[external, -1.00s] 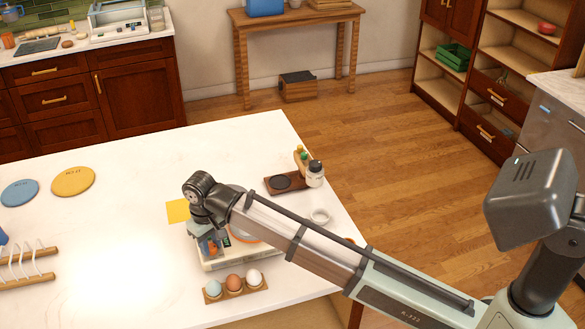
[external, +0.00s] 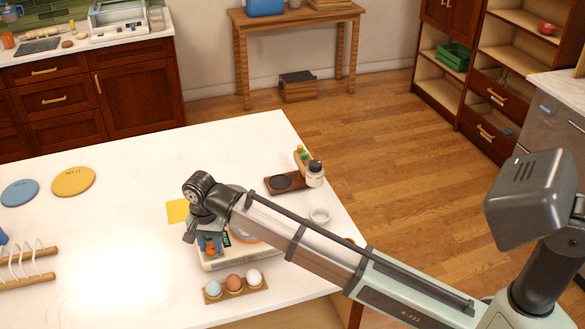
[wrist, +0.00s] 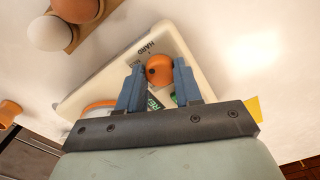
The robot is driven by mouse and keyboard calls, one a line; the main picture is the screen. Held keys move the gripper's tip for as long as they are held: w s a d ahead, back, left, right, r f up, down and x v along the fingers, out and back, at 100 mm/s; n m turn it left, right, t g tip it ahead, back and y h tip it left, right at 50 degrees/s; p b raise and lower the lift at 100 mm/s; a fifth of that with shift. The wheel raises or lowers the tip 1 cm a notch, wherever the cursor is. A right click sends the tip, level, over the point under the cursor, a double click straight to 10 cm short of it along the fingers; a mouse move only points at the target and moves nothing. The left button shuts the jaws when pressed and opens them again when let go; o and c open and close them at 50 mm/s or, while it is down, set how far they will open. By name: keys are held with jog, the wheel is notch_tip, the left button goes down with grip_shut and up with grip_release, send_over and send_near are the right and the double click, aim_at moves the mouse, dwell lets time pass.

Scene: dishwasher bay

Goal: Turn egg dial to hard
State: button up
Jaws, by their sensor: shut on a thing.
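The egg cooker (external: 226,263) is a cream-white box on the white counter, and its corner shows in the wrist view (wrist: 100,82). Its round orange dial (wrist: 159,62) has a dark spot on its left side. The printed word HARD (wrist: 147,47) lies above and left of the dial, with a partly hidden label below it. My gripper (wrist: 159,71) has its blue fingers on either side of the dial and is shut on it. In the external view my gripper (external: 210,244) reaches down at the cooker's left end and partly covers the dial.
An egg holder (external: 238,293) with three eggs stands just in front of the cooker. A yellow note (external: 177,211) lies behind it. A dark wooden tray (external: 275,187), a bottle (external: 315,175) and a white ring (external: 320,216) stand to the right.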

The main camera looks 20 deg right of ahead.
aim_at(211, 247)
jog(key=shift+m, duration=1.6)
jog(key=o, duration=1)
jog(key=shift+o, duration=0.2)
jog(key=shift+r, duration=0.1)
notch_tip(211, 247, up, 14)
jog(key=shift+f, duration=0.2)
